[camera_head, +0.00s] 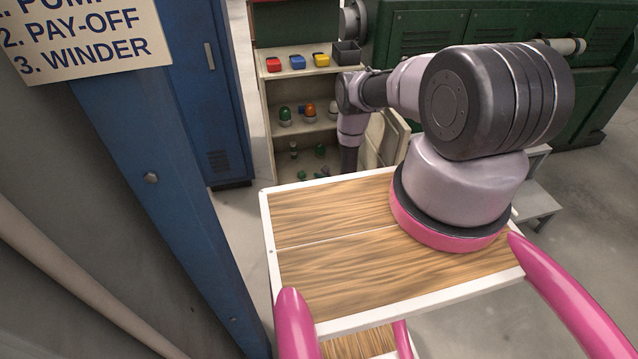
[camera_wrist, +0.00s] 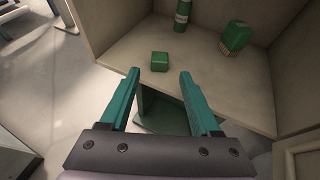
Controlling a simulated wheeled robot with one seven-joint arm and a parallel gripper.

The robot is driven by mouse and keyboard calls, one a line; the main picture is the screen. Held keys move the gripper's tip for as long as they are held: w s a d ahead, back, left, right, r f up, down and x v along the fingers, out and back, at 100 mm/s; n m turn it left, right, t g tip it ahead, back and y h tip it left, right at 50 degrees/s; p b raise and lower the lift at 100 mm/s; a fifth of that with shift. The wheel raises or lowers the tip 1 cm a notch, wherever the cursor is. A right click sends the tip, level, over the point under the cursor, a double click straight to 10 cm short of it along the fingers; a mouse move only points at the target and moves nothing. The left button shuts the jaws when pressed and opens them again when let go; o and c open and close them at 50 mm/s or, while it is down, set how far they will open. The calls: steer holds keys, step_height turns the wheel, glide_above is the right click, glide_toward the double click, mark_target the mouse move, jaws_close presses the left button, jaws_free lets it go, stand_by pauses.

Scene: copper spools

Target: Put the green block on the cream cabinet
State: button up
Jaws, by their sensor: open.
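In the wrist view, a small green block (camera_wrist: 160,61) sits on a cream shelf of the cream cabinet (camera_wrist: 215,85), near its front edge. My gripper (camera_wrist: 160,74) has teal fingers spread apart, with nothing seen clamped between them. My gripper is hidden there, and the small green items on the low shelf are too small to tell apart.
A green cylinder (camera_wrist: 182,15) and a ridged green piece (camera_wrist: 236,38) stand farther back on the shelf. A dark green surface (camera_wrist: 165,112) shows below the shelf edge. Blue lockers (camera_head: 205,90) stand left of the cabinet. Higher shelves hold coloured bins (camera_head: 297,62) and bulb-like items.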

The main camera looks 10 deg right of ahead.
steer(key=v, duration=0.6)
stand_by(0.4)
